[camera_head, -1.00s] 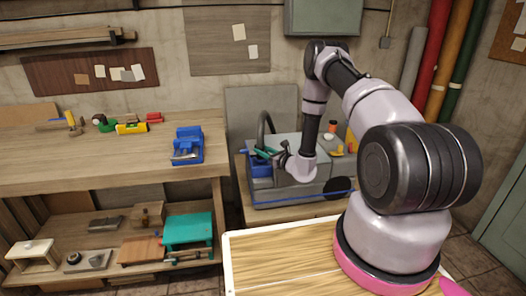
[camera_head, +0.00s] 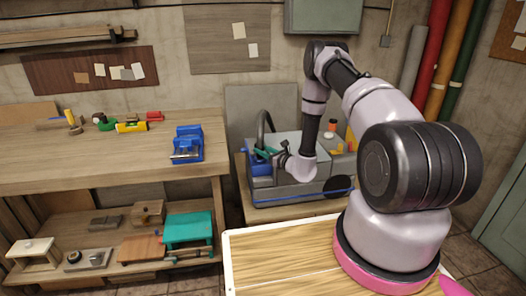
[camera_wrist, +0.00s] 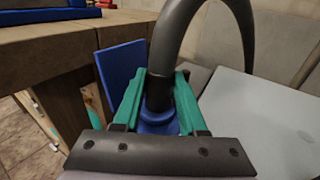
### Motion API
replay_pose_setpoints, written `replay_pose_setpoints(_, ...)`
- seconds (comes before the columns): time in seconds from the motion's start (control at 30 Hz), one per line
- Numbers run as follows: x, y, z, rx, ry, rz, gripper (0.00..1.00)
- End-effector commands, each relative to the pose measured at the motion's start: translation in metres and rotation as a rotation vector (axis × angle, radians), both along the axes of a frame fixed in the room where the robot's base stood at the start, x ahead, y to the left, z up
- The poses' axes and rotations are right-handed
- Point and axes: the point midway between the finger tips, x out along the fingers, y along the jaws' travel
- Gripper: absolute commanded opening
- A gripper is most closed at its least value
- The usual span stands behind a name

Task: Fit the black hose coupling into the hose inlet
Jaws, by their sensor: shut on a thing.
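The black hose coupling (camera_wrist: 158,92) is the end of a dark arched hose (camera_wrist: 235,18). The hose also shows in the head view (camera_head: 264,118). My gripper (camera_wrist: 160,98) has green fingers, one on each side of the coupling, and is shut on it. The coupling points down at the blue round hose inlet (camera_wrist: 158,124) and looks close to upright. Its lower end meets the inlet's ring in the picture; how deep it sits I cannot tell. In the head view, my gripper (camera_head: 265,153) is at the left end of the grey machine (camera_head: 285,188), partly hiding the blue part.
A wooden workbench (camera_head: 100,168) stands to the left with a blue vise (camera_head: 187,145) on it. A blue upright panel (camera_wrist: 118,72) stands just left of the fingers. The machine's pale flat top (camera_wrist: 255,125) lies to the right. The hose arches close over my gripper.

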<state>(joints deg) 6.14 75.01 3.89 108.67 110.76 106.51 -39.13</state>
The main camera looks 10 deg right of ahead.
Motion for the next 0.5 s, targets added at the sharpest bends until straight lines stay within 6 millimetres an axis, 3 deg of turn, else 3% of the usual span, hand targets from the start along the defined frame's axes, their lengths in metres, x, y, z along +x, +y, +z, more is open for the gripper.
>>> replay_pose_setpoints(0.47, -0.0003, 0.0001, -0.0004, -0.001, 0.001, 0.0, 0.0)
replay_pose_setpoints(0.5, -0.0003, 0.0001, -0.0003, -0.001, 0.001, 0.0, 0.52)
